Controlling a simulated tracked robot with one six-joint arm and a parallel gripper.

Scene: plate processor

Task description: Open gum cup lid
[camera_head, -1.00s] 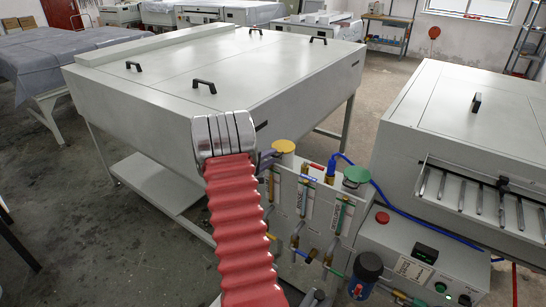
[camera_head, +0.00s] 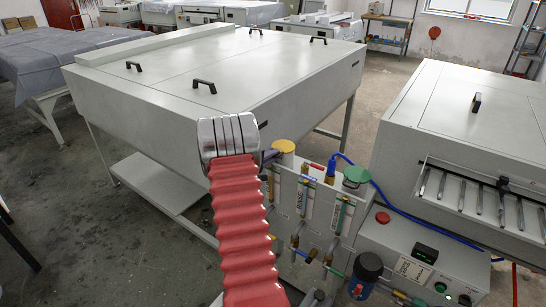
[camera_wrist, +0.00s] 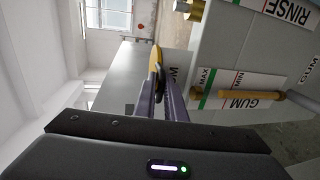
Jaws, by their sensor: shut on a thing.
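The gum cup's yellow lid (camera_head: 283,146) sits at the top left corner of the grey cup unit (camera_head: 289,190) in the head view and looks flat. In the wrist view the lid (camera_wrist: 154,58) shows nearly edge-on at my fingertips. My gripper (camera_wrist: 160,80) is shut on the lid's edge; in the head view its fingers (camera_head: 270,156) reach the lid from the left. The exact contact is partly hidden by the fingers. The GUM label (camera_wrist: 235,99) with MAX and MIN marks lies right of the fingers in the wrist view.
A green lid (camera_head: 356,175) and a blue fitting (camera_head: 331,168) stand right of the yellow lid. A large grey cabinet (camera_head: 200,100) with black handles is behind my arm. A grey machine (camera_head: 470,130) stands at right. The RINSE label (camera_wrist: 284,14) is at the wrist view's top right.

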